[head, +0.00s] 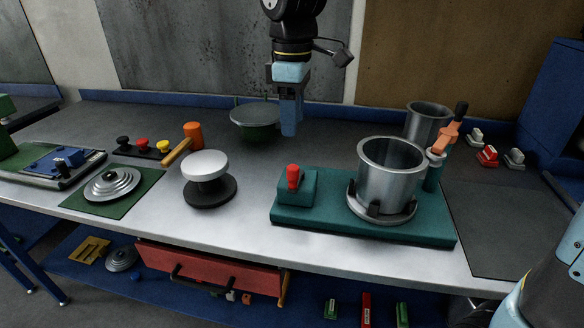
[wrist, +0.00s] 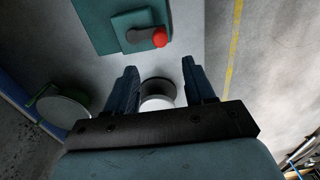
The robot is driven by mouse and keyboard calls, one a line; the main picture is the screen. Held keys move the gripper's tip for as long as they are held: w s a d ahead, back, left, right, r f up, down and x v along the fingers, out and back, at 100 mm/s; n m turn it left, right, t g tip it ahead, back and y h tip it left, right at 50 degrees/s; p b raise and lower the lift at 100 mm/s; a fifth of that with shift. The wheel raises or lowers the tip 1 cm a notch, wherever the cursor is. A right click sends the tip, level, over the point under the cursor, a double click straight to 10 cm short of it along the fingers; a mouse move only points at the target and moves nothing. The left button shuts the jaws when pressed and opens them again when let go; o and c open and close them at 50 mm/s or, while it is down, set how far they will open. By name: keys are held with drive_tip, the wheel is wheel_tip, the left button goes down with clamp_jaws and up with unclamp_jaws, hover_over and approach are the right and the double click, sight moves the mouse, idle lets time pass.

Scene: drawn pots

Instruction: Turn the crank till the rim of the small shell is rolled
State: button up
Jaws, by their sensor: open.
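A metal shell (head: 388,180) stands upright and open-topped on a round seat with dark jaws on the teal machine base (head: 330,222). Its rim looks plain. A block with a red knob (head: 293,178) sits at the base's left end; the knob also shows in the wrist view (wrist: 160,37). My gripper (head: 290,132) hangs above the bench, behind and left of the machine. In the wrist view its fingers (wrist: 159,68) are apart and empty.
A second metal pot (head: 428,118) stands behind the machine. A white-topped round stand (head: 206,168), an orange mallet (head: 190,138) and a green mat (head: 92,203) with stepped metal discs lie left. Bare bench lies between stand and machine.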

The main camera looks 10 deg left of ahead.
sight(293, 167)
wheel_tip(293, 167, down, 12)
drive_tip(key=shift+f, duration=0.2)
idle(0.4)
clamp_jaws()
idle(0.4)
